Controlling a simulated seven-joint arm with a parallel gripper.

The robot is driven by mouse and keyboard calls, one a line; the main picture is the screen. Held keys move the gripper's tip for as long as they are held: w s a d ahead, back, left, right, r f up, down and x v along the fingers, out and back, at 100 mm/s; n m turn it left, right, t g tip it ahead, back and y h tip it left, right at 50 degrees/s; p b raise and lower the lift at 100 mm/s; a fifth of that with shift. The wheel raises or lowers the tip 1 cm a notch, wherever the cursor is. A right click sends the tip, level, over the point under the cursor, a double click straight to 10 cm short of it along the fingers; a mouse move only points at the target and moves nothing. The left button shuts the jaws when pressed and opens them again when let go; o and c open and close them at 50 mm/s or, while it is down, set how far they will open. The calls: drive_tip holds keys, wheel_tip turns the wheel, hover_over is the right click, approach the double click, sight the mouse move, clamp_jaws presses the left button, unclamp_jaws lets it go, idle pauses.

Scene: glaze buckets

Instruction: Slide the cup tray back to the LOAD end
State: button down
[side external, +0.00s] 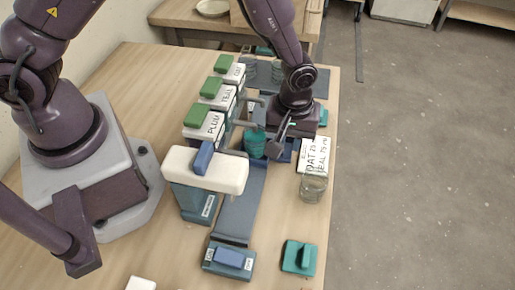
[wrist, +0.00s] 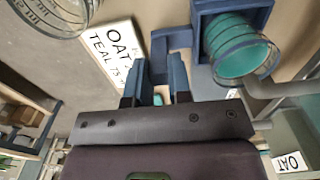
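The cup tray (wrist: 205,20) is a dark blue carrier at the top of the wrist view, with a blue upright part (wrist: 158,70) on its near side. A clear cup (wrist: 238,48) with teal contents sits in it; the cup also shows in the side view (side external: 255,143), below the taps. The tray is partly hidden by my arm there. My gripper (wrist: 155,88) is low beside the tray, its fingers apart with the upright part between them. I see no clear contact.
A blue-grey track (side external: 240,205) runs toward the front, past a white-topped station (side external: 205,170), to a blue block (side external: 228,261). Labelled dispensers (side external: 205,125) line its left. On the right are an OAT/TEAL card (side external: 312,155), a glass jar (side external: 313,188) and a teal block (side external: 299,258).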

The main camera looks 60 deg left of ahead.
drive_tip(key=shift+w+a, duration=3.9)
drive_tip(key=shift+w, duration=0.05)
drive_tip(key=shift+a, duration=0.1)
drive_tip(key=shift+w+a, duration=1.45)
drive_tip(key=shift+w, duration=0.05)
drive_tip(key=c, duration=1.1)
unclamp_jaws()
wheel_tip(320, 180, up, 7)
